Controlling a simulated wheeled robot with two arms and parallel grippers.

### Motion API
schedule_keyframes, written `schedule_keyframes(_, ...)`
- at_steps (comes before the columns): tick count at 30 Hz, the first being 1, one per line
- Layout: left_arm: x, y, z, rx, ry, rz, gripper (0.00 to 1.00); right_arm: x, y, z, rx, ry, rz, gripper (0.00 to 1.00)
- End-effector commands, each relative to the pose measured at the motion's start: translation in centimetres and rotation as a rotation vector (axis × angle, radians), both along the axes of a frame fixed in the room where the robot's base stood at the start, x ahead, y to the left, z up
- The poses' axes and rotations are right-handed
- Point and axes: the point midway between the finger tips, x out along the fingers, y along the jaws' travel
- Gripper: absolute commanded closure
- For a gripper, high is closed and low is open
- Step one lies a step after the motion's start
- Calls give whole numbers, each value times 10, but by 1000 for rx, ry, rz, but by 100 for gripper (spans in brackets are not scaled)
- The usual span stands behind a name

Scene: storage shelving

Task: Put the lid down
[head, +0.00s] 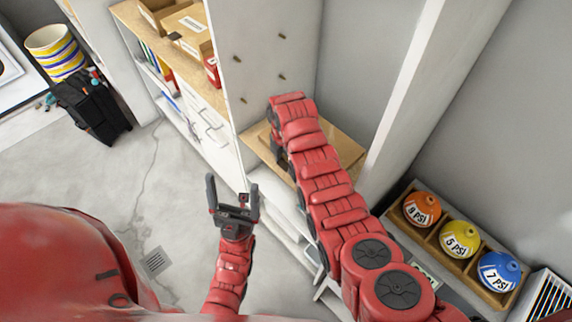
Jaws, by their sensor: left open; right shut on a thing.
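My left gripper (232,194) is open and empty, held up above the floor in front of the shelving. My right arm reaches from the lower right to the wooden shelf board (345,142) in an open bay. Its wrist bends down at the board's left part. Only a dark bit of my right gripper (277,150) shows beside the wrist. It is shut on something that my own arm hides. I cannot make out a lid in this view, nor whether the held thing touches the board.
White upright panels (265,60) and a post (405,85) flank the bay. A wooden crate (398,213) with orange, yellow and blue balls stands at the right. Cardboard boxes (190,28) sit on the left shelf. A black case (92,105) and striped bin (57,52) stand far left.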

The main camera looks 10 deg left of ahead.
Motion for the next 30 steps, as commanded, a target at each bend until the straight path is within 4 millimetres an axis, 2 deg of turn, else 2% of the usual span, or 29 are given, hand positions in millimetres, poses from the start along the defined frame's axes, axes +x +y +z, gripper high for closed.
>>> schedule_keyframes(10, 0, 0, 8, 0, 0, 0, 10, -1, 0, -28, -2, 4, 0, 99)
schedule_keyframes(22, 0, 0, 4, 0, 0, 0, 10, 0, 0, -36, 1, 1, -1, 99)
schedule_keyframes(23, 0, 0, 5, 0, 0, 0, 10, 0, 0, -35, 1, 1, -1, 37)
schedule_keyframes(27, 0, 0, 6, 0, 0, 0, 10, 0, 0, -34, 1, 1, -1, 12)
schedule_keyframes(30, 0, 0, 6, 0, 0, 0, 10, 0, 0, -34, 1, 1, -1, 11)
